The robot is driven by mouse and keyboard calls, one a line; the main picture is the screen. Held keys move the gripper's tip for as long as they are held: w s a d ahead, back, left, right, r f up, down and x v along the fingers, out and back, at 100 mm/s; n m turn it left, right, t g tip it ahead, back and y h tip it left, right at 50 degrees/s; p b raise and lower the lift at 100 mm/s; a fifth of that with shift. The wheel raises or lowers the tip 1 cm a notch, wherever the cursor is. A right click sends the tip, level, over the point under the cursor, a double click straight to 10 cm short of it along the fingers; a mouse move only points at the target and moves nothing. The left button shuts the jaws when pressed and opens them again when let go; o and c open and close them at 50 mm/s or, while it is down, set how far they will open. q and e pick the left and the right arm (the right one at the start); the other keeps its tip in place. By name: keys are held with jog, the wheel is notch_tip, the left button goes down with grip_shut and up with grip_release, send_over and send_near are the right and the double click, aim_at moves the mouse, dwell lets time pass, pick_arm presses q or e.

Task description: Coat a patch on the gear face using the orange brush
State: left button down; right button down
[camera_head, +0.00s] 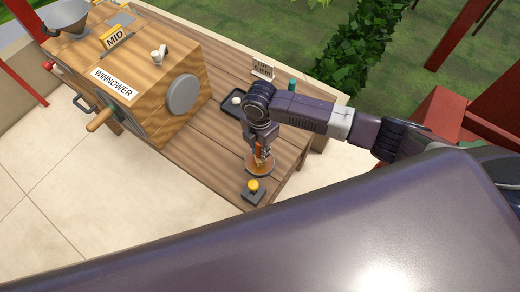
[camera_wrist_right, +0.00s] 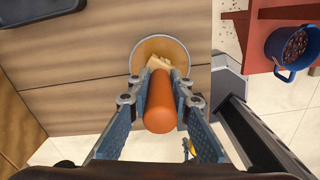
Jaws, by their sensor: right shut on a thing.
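My right gripper (camera_head: 261,152) is shut on the orange brush, which shows in the wrist view as an orange handle (camera_wrist_right: 160,110) with pale bristles (camera_wrist_right: 158,63). The bristles point down over a round, amber-coloured dish (camera_wrist_right: 167,43) on the wooden table; I cannot tell whether they touch it. The dish also shows in the head view (camera_head: 259,169) below the gripper. The wooden winnower (camera_head: 150,85) stands to the left, with a round grey disc (camera_head: 184,94) on its side facing the gripper. No gear teeth can be made out. My left gripper is out of view.
A yellow button on a dark base (camera_head: 253,190) sits at the table's near corner. A dark tray (camera_head: 230,103) with a white item lies behind my arm, near a small sign (camera_head: 262,70) and a green bottle (camera_head: 291,85). A blue mug (camera_wrist_right: 285,65) of beans stands right in the wrist view.

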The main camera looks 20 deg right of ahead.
jog(key=shift+f, duration=0.5)
dwell(0.6)
jog(key=shift+s+f, duration=0.1)
dwell(1.5)
notch_tip(320, 180, up, 7)
jog(key=p, duration=0.7)
jog(key=shift+p, duration=0.35)
dwell(0.6)
